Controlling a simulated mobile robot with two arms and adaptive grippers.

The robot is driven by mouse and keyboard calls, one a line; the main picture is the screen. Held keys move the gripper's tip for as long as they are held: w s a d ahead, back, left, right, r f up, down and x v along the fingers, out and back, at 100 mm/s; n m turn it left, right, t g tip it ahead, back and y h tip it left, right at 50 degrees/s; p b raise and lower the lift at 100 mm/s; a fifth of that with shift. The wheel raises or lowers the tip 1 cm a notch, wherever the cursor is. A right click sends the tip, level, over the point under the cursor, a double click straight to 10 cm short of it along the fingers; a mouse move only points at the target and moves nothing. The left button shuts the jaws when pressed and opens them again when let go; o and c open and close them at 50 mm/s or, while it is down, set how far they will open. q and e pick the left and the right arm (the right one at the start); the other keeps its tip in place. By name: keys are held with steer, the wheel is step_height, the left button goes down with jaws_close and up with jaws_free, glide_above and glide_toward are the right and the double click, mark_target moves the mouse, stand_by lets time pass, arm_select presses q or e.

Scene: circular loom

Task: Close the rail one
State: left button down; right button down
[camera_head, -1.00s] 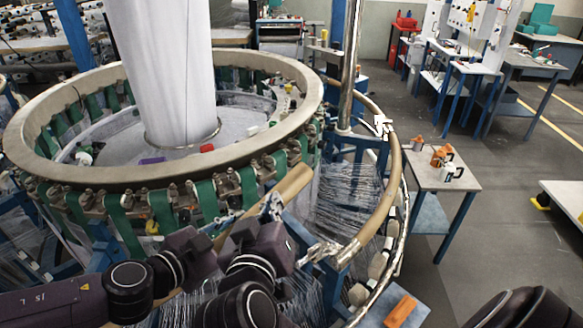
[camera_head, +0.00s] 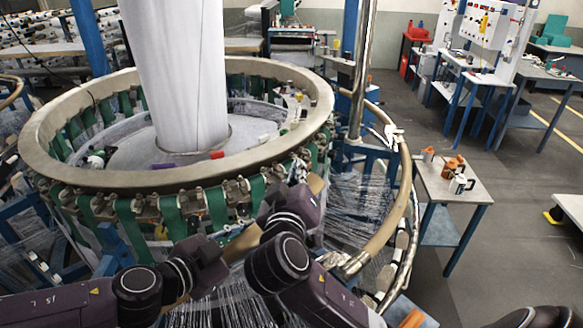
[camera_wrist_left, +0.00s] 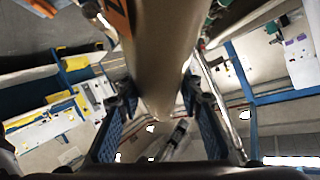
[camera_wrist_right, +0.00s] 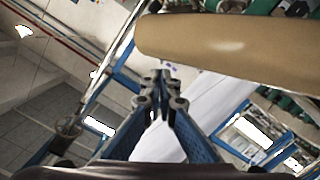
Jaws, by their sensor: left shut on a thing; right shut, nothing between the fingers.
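A tan tubular rail section (camera_head: 241,243) crosses the front of the loom in the head view, partly hidden behind my arms. My left gripper (camera_wrist_left: 158,98) is shut around this rail (camera_wrist_left: 158,45), with one blue finger on each side. My right gripper (camera_wrist_right: 162,80) is shut and empty, its tips just below the rail's rounded end (camera_wrist_right: 190,38) in the right wrist view, apparently apart from it. Both grippers' fingers are largely hidden by my wrists in the head view. A curved tan rail (camera_head: 404,170) runs along the loom's right side, down to a metal end fitting (camera_head: 345,263).
The loom ring (camera_head: 75,180) with green straps stands behind my arms. A metal pole (camera_head: 361,75) rises at its right. White threads (camera_head: 352,205) hang inside the right rail. A small table (camera_head: 440,192) with orange tools stands right; floor beyond is clear.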

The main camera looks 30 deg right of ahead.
steer(key=shift+s+d+f, duration=0.15)
steer(key=shift+s+f, duration=0.4)
steer(key=shift+s, duration=0.1)
steer(key=shift+f, duration=0.1)
